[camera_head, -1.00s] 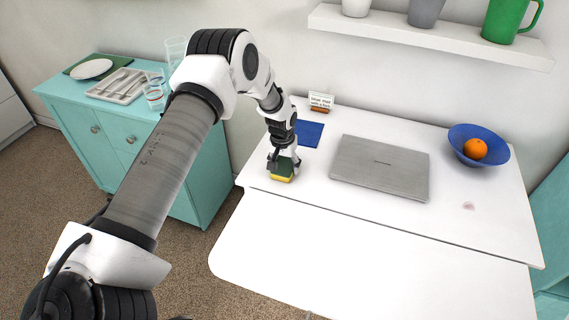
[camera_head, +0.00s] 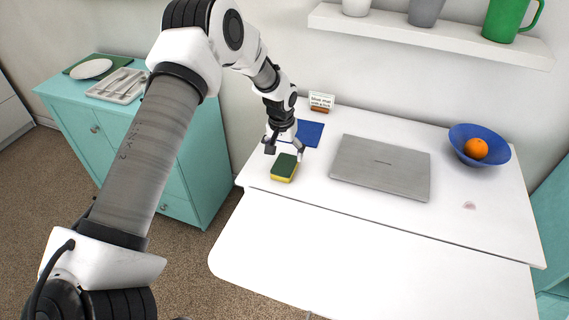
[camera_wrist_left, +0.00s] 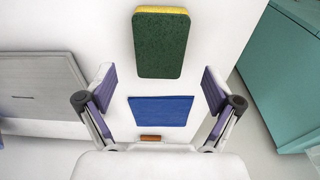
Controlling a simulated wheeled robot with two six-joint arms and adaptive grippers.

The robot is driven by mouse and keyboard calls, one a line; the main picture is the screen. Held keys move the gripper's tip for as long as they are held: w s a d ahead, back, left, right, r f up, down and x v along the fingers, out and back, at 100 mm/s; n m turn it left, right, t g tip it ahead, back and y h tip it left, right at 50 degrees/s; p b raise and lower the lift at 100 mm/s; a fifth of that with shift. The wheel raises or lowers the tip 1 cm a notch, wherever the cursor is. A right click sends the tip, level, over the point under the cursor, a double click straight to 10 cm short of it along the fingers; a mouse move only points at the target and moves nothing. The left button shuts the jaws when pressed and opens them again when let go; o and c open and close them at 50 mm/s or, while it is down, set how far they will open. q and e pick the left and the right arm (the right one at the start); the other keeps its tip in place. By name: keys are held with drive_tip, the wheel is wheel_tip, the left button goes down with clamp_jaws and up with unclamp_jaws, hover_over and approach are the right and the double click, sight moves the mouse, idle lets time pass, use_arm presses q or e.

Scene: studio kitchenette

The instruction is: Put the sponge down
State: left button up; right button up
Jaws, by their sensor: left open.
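The green and yellow sponge (camera_head: 284,167) lies flat on the white table near its left edge, green side up. It also shows in the left wrist view (camera_wrist_left: 160,44), at the top middle. My left gripper (camera_head: 284,149) is open and empty, just above and behind the sponge, apart from it. In the left wrist view its two fingers (camera_wrist_left: 158,92) are spread wide with nothing between them. My right gripper is not in view.
A blue mat (camera_head: 308,134) lies behind the gripper, with a small sign (camera_head: 321,102) beyond it. A closed grey laptop (camera_head: 381,167) lies to the right. A blue bowl (camera_head: 493,151) holds an orange (camera_head: 475,149). The table's front (camera_head: 370,255) is clear.

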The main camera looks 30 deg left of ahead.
sight(283, 167)
use_arm(q)
drive_tip(key=r, duration=0.6)
drive_tip(key=shift+s, duration=0.35)
